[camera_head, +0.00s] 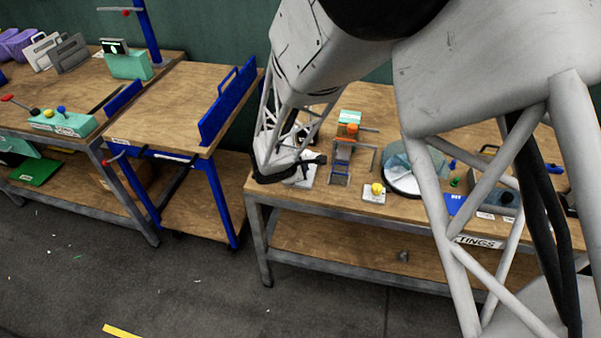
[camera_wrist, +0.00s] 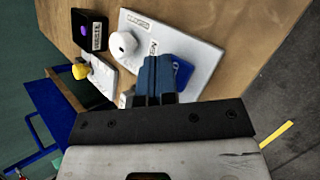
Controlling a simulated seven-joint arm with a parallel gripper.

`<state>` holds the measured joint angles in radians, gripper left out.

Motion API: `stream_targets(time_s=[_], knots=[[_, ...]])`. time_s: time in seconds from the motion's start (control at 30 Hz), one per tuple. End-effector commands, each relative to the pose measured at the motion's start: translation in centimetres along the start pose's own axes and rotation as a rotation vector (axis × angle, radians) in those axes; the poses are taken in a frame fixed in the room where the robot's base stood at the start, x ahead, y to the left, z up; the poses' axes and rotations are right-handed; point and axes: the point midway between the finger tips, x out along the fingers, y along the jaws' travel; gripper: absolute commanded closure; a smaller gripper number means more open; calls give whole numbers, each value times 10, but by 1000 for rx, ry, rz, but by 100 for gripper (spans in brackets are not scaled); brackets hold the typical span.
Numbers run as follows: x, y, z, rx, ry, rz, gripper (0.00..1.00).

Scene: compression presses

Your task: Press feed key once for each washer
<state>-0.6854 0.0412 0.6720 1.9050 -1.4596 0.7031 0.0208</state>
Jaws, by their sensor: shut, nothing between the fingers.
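My gripper (camera_wrist: 155,62) is shut and empty. In the wrist view its blue-grey fingers reach over a white plate (camera_wrist: 205,62), and a blue key-like pad (camera_wrist: 184,72) shows just right of them. Whether the fingertips touch the pad or plate I cannot tell. I cannot make out individual washers or read the labels.
A black box with a purple button (camera_wrist: 88,30) and a yellow button on a white base (camera_wrist: 80,71) stand close by.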

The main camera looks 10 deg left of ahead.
Motion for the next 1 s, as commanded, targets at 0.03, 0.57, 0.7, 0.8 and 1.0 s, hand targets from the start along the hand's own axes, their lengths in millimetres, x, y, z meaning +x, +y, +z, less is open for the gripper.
stream_targets(time_s=[0.03,0.57,0.7,0.8,1.0], knots=[[0,0,0,0,0,0,100],[2,-2,-2,0,0,0,100],[2,-2,-2,0,0,0,100],[1,-1,0,0,0,0,100],[-4,3,3,0,0,0,100]])
